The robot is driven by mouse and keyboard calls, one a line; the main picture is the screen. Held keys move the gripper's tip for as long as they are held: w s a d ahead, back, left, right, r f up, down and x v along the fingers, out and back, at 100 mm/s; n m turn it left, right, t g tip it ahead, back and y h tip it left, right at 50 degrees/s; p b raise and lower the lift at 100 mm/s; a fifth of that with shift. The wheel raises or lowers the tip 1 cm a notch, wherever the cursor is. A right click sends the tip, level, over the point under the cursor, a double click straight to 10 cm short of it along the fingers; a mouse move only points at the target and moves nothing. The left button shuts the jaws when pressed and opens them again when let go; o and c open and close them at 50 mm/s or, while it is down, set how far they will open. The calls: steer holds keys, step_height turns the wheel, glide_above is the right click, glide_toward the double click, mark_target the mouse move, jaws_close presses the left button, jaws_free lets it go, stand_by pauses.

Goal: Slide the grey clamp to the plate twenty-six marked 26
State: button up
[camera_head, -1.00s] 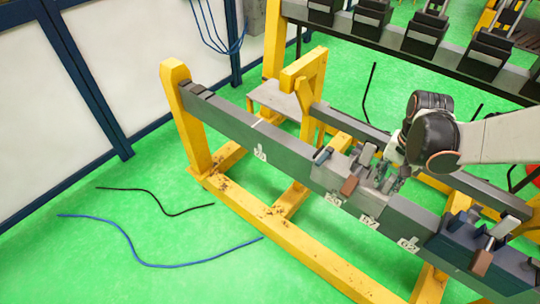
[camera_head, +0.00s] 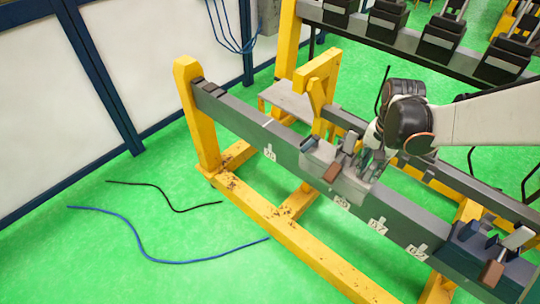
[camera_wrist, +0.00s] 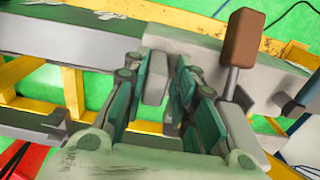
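The grey clamp (camera_head: 320,155) sits on the dark grey beam (camera_head: 235,116), with a brown-ended handle (camera_head: 331,173) at its front. White number plates mark the beam's front: one (camera_head: 269,153) left of the clamp, one (camera_head: 341,203) below its right part, two farther right. Their digits are too small to read surely. My gripper (camera_head: 368,158) is at the clamp's right part. In the wrist view, its teal fingers (camera_wrist: 160,82) stand apart on both sides of an upright grey block (camera_wrist: 155,76) of the clamp. The block is close to the left finger, with a gap on the right.
A blue clamp-like fixture (camera_head: 472,236) sits at the beam's right end. The beam left of the clamp is clear up to dark pieces by the yellow post (camera_head: 197,115). A second beam runs behind. Cables (camera_head: 150,258) lie on the green floor.

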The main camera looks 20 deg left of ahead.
steer(key=shift+w+a, duration=0.1)
steer(key=shift+a, duration=0.2)
glide_toward(319, 149)
steer(key=shift+f, duration=2.7)
steer(key=shift+w+a, duration=0.5)
steer(key=shift+a, duration=1.05)
steer(key=shift+w+a, duration=0.45)
steer(key=shift+a, duration=1.05)
steer(key=shift+w+a, duration=0.5)
steer(key=shift+a, duration=1.05)
steer(key=shift+w+a, duration=0.15)
steer(key=shift+a, duration=0.35)
steer(key=shift+d, duration=0.3)
steer(key=shift+o, duration=1.4)
